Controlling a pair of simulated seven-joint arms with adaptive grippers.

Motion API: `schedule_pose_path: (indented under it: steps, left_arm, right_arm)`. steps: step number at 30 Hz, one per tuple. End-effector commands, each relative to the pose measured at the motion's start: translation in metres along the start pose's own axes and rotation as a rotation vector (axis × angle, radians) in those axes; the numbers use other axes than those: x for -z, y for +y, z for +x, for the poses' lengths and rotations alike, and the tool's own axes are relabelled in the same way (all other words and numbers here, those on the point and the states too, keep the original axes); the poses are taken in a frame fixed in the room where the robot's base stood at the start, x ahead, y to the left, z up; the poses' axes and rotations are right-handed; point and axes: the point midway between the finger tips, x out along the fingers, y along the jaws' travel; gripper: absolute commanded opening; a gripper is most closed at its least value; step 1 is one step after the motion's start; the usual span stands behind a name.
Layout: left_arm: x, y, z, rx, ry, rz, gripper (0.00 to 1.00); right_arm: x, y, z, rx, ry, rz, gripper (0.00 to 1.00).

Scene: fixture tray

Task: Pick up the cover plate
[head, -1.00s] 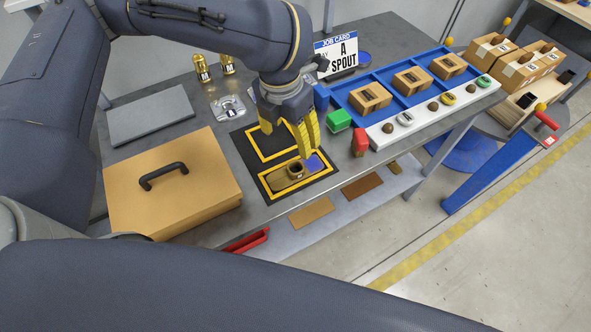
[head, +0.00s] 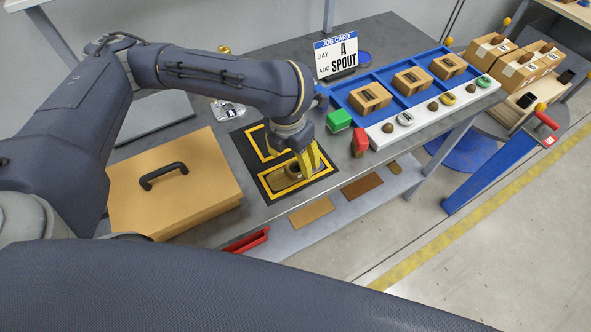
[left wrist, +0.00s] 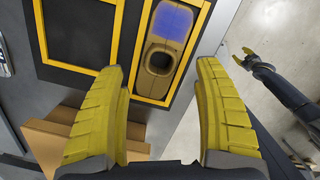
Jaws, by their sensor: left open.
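A wide tan panel with a dark bar handle (head: 190,203), which looks like the cover plate, lies on the left of the grey bench in the head view. A tan edge (left wrist: 45,140) at the lower left of the left wrist view seems to be part of it. My left gripper (head: 307,166) is open and empty, away to the panel's right, over a yellow-bordered bay. In the left wrist view a brown part with a round hole (left wrist: 172,48) and a blue patch lies in that bay, ahead of the fingers. My right gripper (left wrist: 246,60) shows small there, off the bench.
A blue tray (head: 385,120) with several small boxes and a white strip stand at the right. A green block (head: 339,120) and a red block (head: 360,142) are near the bays.

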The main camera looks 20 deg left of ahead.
Motion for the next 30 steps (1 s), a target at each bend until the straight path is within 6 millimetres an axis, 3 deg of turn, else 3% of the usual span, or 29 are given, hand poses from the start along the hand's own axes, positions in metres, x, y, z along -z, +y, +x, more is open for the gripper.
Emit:
schedule_pose_path:
  steps: [16, 30]
  left_arm:
    - [0.001, -0.001, 0.045, 0.002, 0.001, 0.000, 0.69]
    - [0.001, -0.001, 0.051, 0.000, 0.000, 0.001, 0.67]
  right_arm:
    - [0.000, 0.000, 0.000, 0.000, 0.000, 0.000, 0.45]
    - [0.000, 0.000, 0.000, 0.000, 0.000, 0.000, 0.45]
